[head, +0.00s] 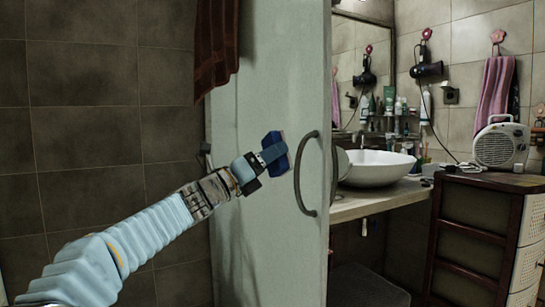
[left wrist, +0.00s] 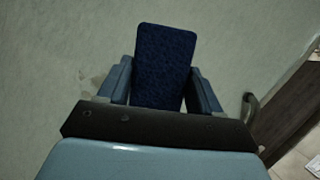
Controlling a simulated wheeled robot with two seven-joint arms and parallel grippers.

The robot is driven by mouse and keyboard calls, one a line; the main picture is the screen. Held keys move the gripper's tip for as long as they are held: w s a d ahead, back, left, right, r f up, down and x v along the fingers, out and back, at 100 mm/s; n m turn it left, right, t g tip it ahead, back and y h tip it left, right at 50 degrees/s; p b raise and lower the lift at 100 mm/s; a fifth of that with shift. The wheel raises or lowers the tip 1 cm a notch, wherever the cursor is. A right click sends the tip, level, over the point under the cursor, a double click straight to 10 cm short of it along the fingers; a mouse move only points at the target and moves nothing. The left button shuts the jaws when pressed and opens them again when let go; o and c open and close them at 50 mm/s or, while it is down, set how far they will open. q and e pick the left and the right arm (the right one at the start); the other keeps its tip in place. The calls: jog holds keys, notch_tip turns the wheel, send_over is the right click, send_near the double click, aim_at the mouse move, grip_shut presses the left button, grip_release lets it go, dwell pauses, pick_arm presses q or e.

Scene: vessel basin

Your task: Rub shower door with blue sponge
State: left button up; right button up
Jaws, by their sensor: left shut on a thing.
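The shower door (head: 280,85) is a pale grey-green panel in the middle of the head view, with a dark curved handle (head: 306,175) on its right part. My left gripper (head: 266,158) is shut on the blue sponge (head: 274,143) in front of the door, just left of the handle. In the left wrist view the blue sponge (left wrist: 165,65) stands out between the two fingers of the gripper (left wrist: 163,88), with the pale door surface (left wrist: 60,60) behind it. I cannot tell whether the sponge touches the door. My right gripper is not in view.
A brown towel (head: 216,45) hangs over the door's upper left. To the right are a white basin (head: 376,168) on a counter, several bottles, and a brown drawer unit (head: 472,225) with a white heater (head: 501,146) on top. Dark tiled wall (head: 85,110) lies left.

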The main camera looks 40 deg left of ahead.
pick_arm(q)
jog(key=shift+s+a, duration=0.45)
jog(key=shift+s, duration=0.4)
jog(key=shift+s+a, duration=0.5)
jog(key=shift+s, duration=0.4)
jog(key=shift+s+a, duration=0.45)
jog(key=shift+s, duration=0.4)
jog(key=s, duration=0.1)
jog(key=s+a+p, duration=0.1)
jog(key=shift+s+a, duration=0.2)
jog(key=shift+s, duration=0.15)
jog(key=w+a+f+b, duration=0.4)
jog(key=a+f+b, duration=0.1)
jog(key=a+f, duration=0.15)
jog(key=w+d, duration=0.3)
jog(key=w, duration=0.2)
jog(key=shift+w+d+p, duration=0.15)
jog(key=shift+w+p, duration=0.15)
jog(key=shift+p, duration=0.05)
jog(key=shift+r, duration=0.1)
